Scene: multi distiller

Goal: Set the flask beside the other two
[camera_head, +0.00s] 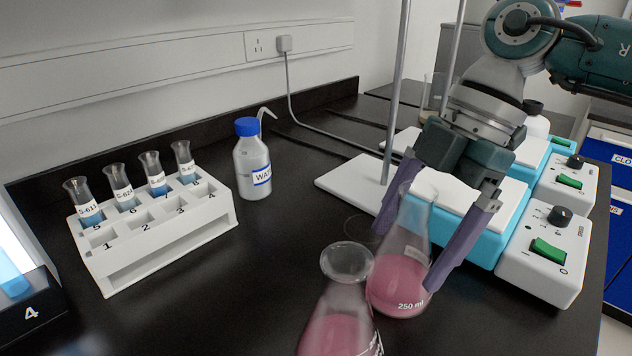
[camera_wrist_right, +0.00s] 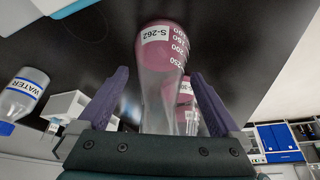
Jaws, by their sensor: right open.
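A conical flask (camera_head: 398,285) with pink liquid, marked 250 ml, stands upright on the black bench. In the right wrist view this flask (camera_wrist_right: 160,58) bears the label S-262. My right gripper (camera_head: 405,257) is open, with one purple finger on each side of the flask; it also shows in the right wrist view (camera_wrist_right: 160,76). I cannot tell whether the fingers touch the glass. A second pink flask (camera_head: 335,330) stands nearer, cut off by the bottom edge. Part of it shows behind the first in the right wrist view (camera_wrist_right: 186,90). A third such flask is not clearly visible. My left gripper is out of view.
A white rack (camera_head: 165,240) with several tubes of blue liquid stands at left. A blue-capped water bottle (camera_head: 252,165) stands behind it. A stirrer (camera_head: 545,250) with a stand rod (camera_head: 396,90) is close behind and right of the flask. Bench between rack and flasks is clear.

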